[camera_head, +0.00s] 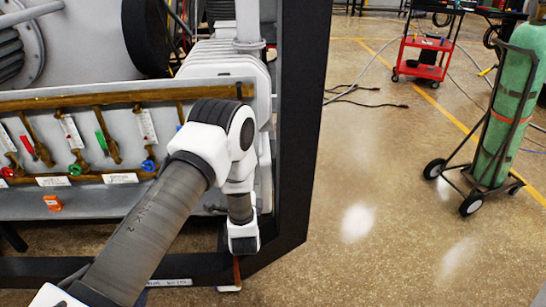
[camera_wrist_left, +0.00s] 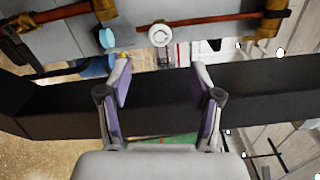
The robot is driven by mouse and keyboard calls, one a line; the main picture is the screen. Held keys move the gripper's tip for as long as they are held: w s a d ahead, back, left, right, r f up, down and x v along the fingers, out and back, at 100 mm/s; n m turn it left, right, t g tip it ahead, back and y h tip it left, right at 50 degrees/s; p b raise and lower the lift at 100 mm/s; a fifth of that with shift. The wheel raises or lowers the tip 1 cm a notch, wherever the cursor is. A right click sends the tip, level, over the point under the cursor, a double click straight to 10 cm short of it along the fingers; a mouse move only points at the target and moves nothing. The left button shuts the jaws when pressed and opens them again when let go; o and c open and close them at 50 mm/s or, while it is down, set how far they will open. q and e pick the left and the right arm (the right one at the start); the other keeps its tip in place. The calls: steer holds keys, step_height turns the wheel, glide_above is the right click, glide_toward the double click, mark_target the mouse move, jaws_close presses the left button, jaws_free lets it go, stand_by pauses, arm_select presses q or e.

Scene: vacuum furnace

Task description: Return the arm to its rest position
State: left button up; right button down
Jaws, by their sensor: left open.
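My left arm (camera_head: 150,225) comes in from the lower left in the head view and reaches up to the front of the furnace frame. Its wrist points down beside the black frame post, and the gripper's fingers are hidden there. In the left wrist view my left gripper (camera_wrist_left: 160,75) is open, its two fingers apart with nothing between them. Behind the fingers is a black frame beam (camera_wrist_left: 265,85). My right gripper is not in view.
A panel with brown pipes (camera_head: 100,97) and coloured valve handles is close to the arm. The black frame post (camera_head: 300,110) stands right of the wrist. Open floor (camera_head: 370,220) lies further right, with a green gas cylinder (camera_head: 508,100) on a cart and a red trolley (camera_head: 425,57).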

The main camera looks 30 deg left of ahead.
arm_select(q)
steer(key=s+d+f+n+g+h, duration=0.1)
steer(key=s+d+f+g+h, duration=0.25)
steer(key=s+f, duration=0.35)
steer(key=s+d+f+g+h, duration=0.2)
steer(key=s+d+f, duration=0.2)
steer(key=s+f, duration=0.35)
steer(key=s+d+f+n+g+h, duration=0.2)
steer(key=s+n+g, duration=0.3)
steer(key=s, duration=0.6)
steer(key=s+d+f+n+g+h, duration=0.2)
steer(key=s+d+f+n+g, duration=0.1)
steer(key=s+n, duration=0.5)
steer(key=s+d+g, duration=0.1)
steer(key=s+g, duration=0.1)
steer(key=s, duration=0.1)
steer(key=shift+d, duration=0.1)
